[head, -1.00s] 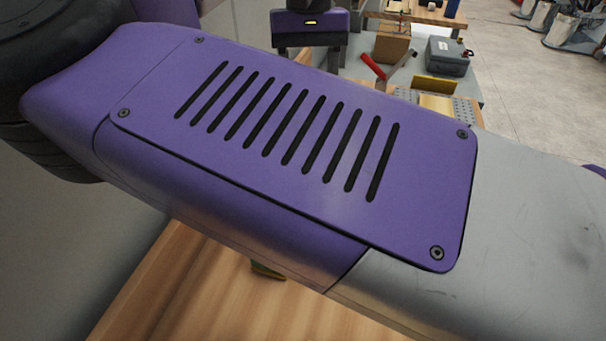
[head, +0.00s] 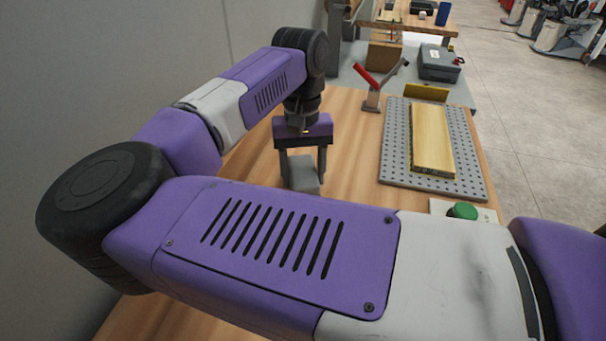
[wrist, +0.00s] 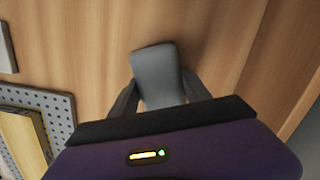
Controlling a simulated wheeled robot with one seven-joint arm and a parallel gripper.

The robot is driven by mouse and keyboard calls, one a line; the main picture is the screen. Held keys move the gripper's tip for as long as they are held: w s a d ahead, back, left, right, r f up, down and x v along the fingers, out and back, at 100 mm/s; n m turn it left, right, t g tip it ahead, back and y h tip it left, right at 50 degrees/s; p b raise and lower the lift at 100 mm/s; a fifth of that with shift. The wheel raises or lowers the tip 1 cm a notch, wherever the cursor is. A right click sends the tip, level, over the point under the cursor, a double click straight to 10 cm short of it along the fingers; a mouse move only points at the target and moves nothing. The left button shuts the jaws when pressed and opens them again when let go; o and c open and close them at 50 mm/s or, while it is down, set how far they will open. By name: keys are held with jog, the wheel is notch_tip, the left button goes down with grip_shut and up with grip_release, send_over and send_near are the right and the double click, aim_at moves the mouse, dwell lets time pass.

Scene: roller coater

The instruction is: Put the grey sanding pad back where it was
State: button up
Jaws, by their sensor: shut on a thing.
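The grey sanding pad (head: 304,174) is between the two fingers of my gripper (head: 303,172), over the wooden bench on the left side of the grey perforated plate. In the wrist view the pad (wrist: 158,76) shows as a grey block with rounded corners, with a finger of my gripper (wrist: 160,92) against each side. Wood lies beyond it. I cannot tell whether the pad touches the bench or hangs just above it. The place where it was before is not marked in these frames.
A yellow board (head: 431,142) lies on the perforated plate (head: 394,150) at right. A red-handled clamp (head: 370,92) stands behind, near a grey case (head: 439,63). A green button (head: 463,211) is at the bench's right edge. Bare wood (head: 350,150) lies between pad and plate.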

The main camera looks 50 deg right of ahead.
aim_at(302, 165)
jog(key=shift+f, duration=0.35)
jog(key=shift+f, duration=0.15)
jog(key=o, duration=1.5)
jog(key=shift+c, duration=0.2)
notch_tip(302, 165, up, 12)
jog(key=w+d, duration=0.1)
